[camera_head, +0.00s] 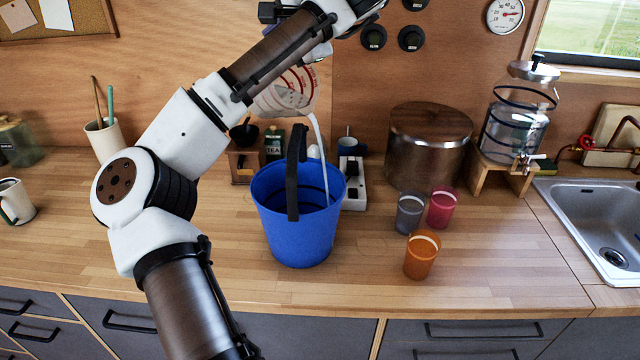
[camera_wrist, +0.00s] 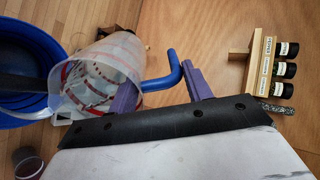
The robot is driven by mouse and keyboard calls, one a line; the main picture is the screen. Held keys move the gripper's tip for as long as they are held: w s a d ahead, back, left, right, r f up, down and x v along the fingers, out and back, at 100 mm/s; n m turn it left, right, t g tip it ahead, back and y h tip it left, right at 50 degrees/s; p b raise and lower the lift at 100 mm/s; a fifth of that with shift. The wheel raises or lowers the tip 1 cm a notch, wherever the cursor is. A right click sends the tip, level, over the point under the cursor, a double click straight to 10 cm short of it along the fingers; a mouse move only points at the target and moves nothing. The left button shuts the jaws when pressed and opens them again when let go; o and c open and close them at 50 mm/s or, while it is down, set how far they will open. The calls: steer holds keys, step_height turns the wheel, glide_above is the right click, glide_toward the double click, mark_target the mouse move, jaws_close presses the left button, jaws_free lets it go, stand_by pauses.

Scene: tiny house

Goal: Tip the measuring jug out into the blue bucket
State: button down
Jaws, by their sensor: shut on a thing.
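The measuring jug (camera_head: 287,98) is clear with red markings and is tilted over the blue bucket (camera_head: 290,235). A thin white stream (camera_head: 319,145) runs from its lip down inside the bucket's rim. The bucket stands upright on the counter with its dark handle raised; its floor is hidden. My gripper (camera_wrist: 160,86) is shut on the jug at its blue handle (camera_wrist: 166,76), above the bucket. In the wrist view the jug (camera_wrist: 100,62) shows beside the fingers, with the bucket (camera_wrist: 55,48) below it at the left.
Grey, pink and orange cups (camera_head: 421,254) stand right of the bucket. A wooden canister (camera_head: 428,150), a glass dispenser (camera_head: 515,120) and a sink (camera_head: 605,225) lie further right. A power strip (camera_head: 354,185) and a tea tin (camera_head: 274,145) sit close behind the bucket.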

steer(key=shift+s+d+r+t+y+b, duration=0.2)
steer(key=shift+s+d+t+y+b, duration=0.1)
steer(key=shift+b, duration=0.35)
stand_by(0.3)
steer(key=shift+s+d+f+t+y+b, duration=0.3)
steer(key=shift+s+d+t+y+b, duration=0.3)
steer(key=shift+b, duration=1.4)
